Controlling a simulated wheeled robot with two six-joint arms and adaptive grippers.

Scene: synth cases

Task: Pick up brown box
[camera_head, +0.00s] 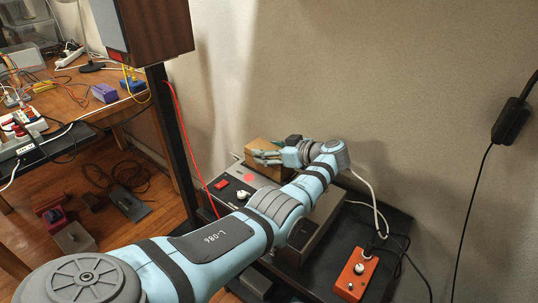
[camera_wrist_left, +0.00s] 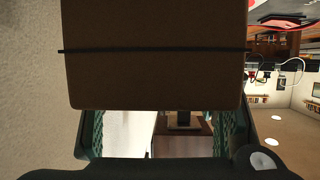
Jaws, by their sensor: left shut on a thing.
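The brown box (camera_head: 258,150) is at the back end of a grey synth case, close to the wall. My left gripper (camera_head: 267,157) reaches it from the right and is shut on it. In the left wrist view the brown box (camera_wrist_left: 155,75) fills the upper middle, with a thin dark band across it. The green fingers of my left gripper (camera_wrist_left: 158,125) stand on either side of its lower end. I cannot tell whether the box touches the case below. My right gripper is not in view.
The grey case (camera_head: 223,190) with knobs stands on a dark stand under my arm. An orange pedal (camera_head: 356,275) with cables sits at the front right. A black adapter (camera_head: 511,120) hangs by the wall. A wooden desk (camera_head: 125,103) with cluttered electronics is at left.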

